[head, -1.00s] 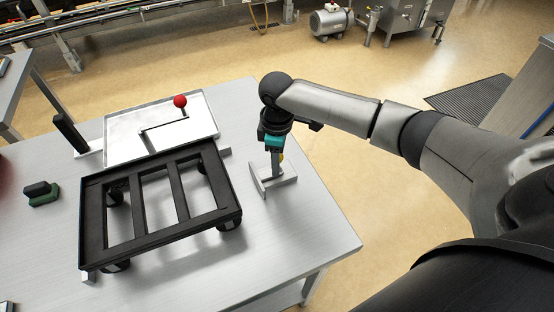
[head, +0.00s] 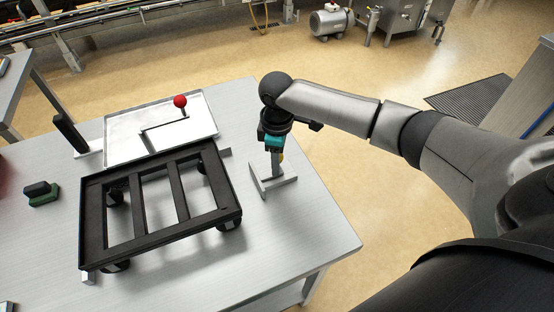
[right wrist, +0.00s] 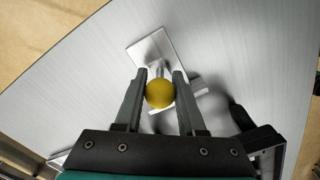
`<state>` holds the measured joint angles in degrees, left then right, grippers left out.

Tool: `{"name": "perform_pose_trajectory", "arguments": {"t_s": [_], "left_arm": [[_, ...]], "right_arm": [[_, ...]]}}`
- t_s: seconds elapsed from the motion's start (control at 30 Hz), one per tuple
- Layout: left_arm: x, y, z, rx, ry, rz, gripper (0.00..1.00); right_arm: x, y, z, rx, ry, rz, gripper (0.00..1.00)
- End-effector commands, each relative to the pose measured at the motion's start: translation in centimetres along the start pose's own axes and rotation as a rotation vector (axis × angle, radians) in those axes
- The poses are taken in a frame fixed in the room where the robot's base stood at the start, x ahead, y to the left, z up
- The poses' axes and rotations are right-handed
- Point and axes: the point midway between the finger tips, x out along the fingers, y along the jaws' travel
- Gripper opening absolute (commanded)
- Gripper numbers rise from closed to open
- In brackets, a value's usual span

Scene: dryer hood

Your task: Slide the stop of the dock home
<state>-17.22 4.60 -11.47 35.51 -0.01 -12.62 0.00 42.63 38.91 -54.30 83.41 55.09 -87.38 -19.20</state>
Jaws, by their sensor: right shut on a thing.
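A yellow ball knob (right wrist: 160,94) stands on a short metal stem in the right wrist view. It sits on a light metal bracket (right wrist: 150,50), which also shows in the head view (head: 286,185) near the table's right edge. My right gripper (head: 275,166) points down over the bracket and is shut on the knob, one finger on each side in the right wrist view (right wrist: 160,78). In the head view the gripper mostly hides the knob. A black wheeled frame (head: 176,186) stands on the table left of the bracket. My left gripper is not in view.
A white slotted plate (head: 118,148) with a red ball lever (head: 180,101) lies behind the frame. A black upright handle (head: 69,131) and a dark green block (head: 43,194) are at left. The metal table (head: 300,235) is clear in front of the bracket.

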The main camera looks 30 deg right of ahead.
Motion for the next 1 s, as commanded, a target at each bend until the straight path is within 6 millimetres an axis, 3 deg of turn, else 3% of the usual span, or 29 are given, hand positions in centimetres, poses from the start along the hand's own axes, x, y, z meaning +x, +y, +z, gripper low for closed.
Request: {"name": "perform_pose_trajectory", "arguments": {"t_s": [0.33,0.7,0.73,1.0], "left_arm": [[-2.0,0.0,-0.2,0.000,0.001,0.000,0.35],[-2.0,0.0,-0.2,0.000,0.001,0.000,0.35],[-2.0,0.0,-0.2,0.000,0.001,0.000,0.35],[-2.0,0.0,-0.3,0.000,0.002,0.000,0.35]], "right_arm": [[-0.2,-2.2,-3.3,-0.002,0.001,-0.003,0.00],[0.0,-2.4,-3.7,0.000,0.001,0.000,0.00],[0.0,-2.4,-3.7,0.000,0.001,0.000,0.42],[0.0,-2.4,-3.7,0.000,0.001,0.000,0.69]]}}
